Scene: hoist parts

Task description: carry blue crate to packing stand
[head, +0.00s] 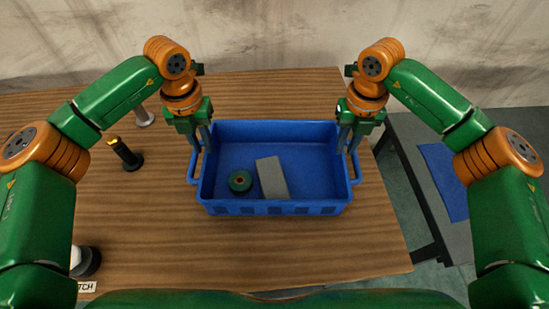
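The blue crate (275,208) sits upright on the wooden table and holds a green-and-black round part (240,181) and a grey block (271,178). It has a handle at each short side. My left gripper (201,148) points down at the far end of the crate's left handle, its fingers apart. My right gripper (349,148) points down at the far end of the right handle, its fingers also apart. Whether the fingertips touch the handles is hard to tell. A grey stand with a blue mat (445,178), perhaps the packing stand, is at the right, partly hidden by my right arm.
The wooden table (300,250) is bare in front of the crate. A black cylinder with a yellow top (127,155) and a pale post (144,118) stand left of the crate. A black-and-white round part (86,261) is at the front left. A gap separates table and stand.

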